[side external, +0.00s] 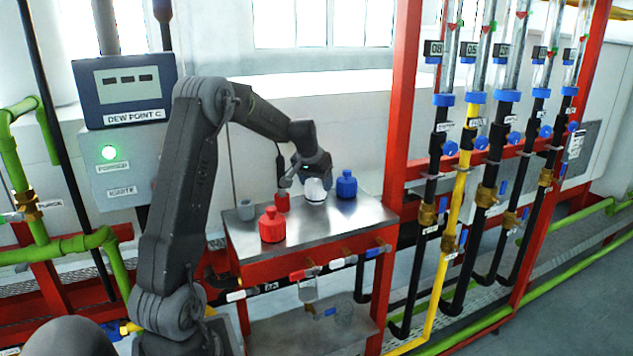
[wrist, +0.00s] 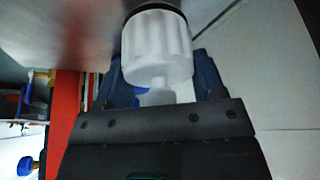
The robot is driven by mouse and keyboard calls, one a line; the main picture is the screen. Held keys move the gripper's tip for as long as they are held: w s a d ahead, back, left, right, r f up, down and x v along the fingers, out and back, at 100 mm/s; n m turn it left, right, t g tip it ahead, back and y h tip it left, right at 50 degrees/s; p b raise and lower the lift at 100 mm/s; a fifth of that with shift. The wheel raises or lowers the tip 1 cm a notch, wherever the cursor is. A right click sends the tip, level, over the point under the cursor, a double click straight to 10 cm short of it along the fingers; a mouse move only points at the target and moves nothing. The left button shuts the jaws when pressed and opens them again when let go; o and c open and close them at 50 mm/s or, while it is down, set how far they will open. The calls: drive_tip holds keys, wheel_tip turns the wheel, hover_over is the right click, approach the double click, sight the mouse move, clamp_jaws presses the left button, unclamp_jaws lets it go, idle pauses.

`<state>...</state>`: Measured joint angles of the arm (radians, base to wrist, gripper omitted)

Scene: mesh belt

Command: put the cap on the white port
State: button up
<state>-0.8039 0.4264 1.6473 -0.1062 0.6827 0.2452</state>
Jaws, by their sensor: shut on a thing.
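A white ribbed cap (side external: 315,191) is upright at the back middle of the metal tabletop, with a dark ring at its lower edge. My gripper (side external: 317,175) is above it, shut on its narrow top knob. In the wrist view, the cap (wrist: 157,48) hangs between the dark blue fingers of my gripper (wrist: 160,90), and the ring faces the metal surface. What lies under the cap is hidden; I cannot tell whether it touches the table or a port.
A blue cap (side external: 346,184) stands close to the right of the white cap. A red cap (side external: 272,225) stands at the front left, with a small red stub (side external: 282,202) behind it. The front right of the metal tabletop (side external: 335,226) is clear. A red post (side external: 400,110) rises at the right.

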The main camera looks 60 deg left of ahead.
drive_tip(key=shift+f, duration=0.7)
drive_tip(key=o, duration=0.7)
drive_tip(key=shift+c, duration=0.2)
drive_tip(key=shift+r, duration=0.1)
drive_tip(key=v, duration=1.1)
idle(0.5)
